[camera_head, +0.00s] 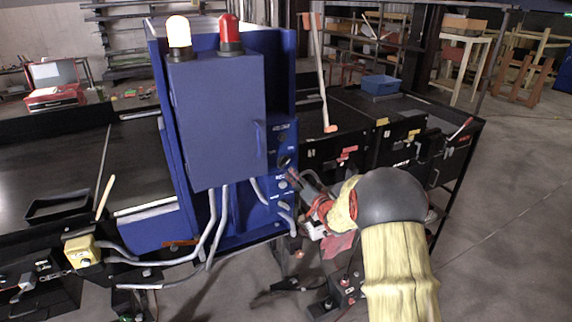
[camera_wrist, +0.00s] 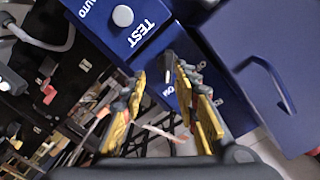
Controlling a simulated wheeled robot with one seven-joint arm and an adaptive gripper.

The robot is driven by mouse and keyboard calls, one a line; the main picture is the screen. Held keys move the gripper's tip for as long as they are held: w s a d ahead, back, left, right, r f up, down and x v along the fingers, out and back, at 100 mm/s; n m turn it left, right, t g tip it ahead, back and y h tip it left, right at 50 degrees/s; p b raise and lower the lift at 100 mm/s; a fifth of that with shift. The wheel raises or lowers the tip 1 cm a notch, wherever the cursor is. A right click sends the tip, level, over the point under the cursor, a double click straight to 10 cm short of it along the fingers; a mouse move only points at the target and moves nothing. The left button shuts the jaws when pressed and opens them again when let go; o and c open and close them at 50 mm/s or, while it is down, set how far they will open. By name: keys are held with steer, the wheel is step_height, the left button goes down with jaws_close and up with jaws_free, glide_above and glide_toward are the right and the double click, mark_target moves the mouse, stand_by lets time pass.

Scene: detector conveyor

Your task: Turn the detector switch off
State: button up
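The blue detector (camera_head: 216,120) stands in the middle of the head view, with a narrow blue control panel (camera_head: 284,135) on its right side. A dark knob (camera_head: 285,161) sits on this panel. In the wrist view a dark elongated switch handle (camera_wrist: 168,66) shows between and beyond my fingertips, with partly hidden white lettering beside it. My gripper (camera_wrist: 160,80) is open, its yellow-padded fingers apart on either side of the handle. I cannot tell whether either finger touches it. In the head view my gripper (camera_head: 300,182) is at the panel, partly hidden by my arm.
A white round button (camera_wrist: 122,15) labelled TEST is close to my fingers. The detector door's handle (camera_wrist: 270,85) juts out nearby. Grey conduits (camera_head: 215,225) hang below the detector. Black conveyors (camera_head: 75,163) flank it. Open floor lies to the right.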

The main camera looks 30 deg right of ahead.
mark_target(286, 165)
steer(key=shift+m, duration=0.4)
steer(key=shift+w+a+r+p, duration=0.15)
steer(key=shift+w+p, duration=0.25)
steer(key=shift+w, duration=0.9)
steer(key=shift+w+r+p, duration=0.2)
steer(key=shift+w+p, duration=0.2)
steer(key=shift+w, duration=0.9)
steer(key=shift+w+a+r+p, duration=0.15)
steer(key=shift+w+p, duration=0.25)
steer(key=shift+w, duration=0.9)
steer(key=shift+d, duration=0.1)
steer(key=shift+c, duration=0.2)
steer(key=c, duration=0.7)
jaws_close()
